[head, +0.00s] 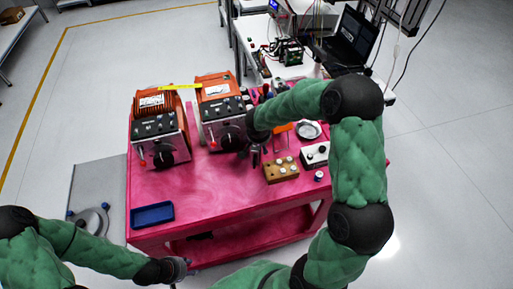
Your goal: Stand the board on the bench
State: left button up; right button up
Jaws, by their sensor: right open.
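A pink bench (220,185) stands in the middle of the head view. A dark green circuit board (291,52) is on the white table behind it; I cannot tell if it is the task's board. My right gripper (256,158) is open above the bench, pointing down between the right orange-topped unit and a brown block. Whether anything is between its fingers is too small to tell. My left gripper (182,270) is low, in front of the bench's front edge, at the bottom of the view; its fingers are unclear.
Two orange-topped units with knobs, a left one (158,130) and a right one (220,110), stand on the bench. A blue tray (152,214) lies front left. The brown block (281,170), white box (316,154) and round dish (308,131) are at right. The front middle is clear.

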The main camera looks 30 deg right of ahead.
jog(key=shift+x, duration=2.15)
jog(key=shift+w+a+f+b, duration=0.15)
jog(key=shift+w+f+b, duration=0.1)
jog(key=shift+b, duration=0.65)
grip_shut()
jog(key=shift+r, duration=0.1)
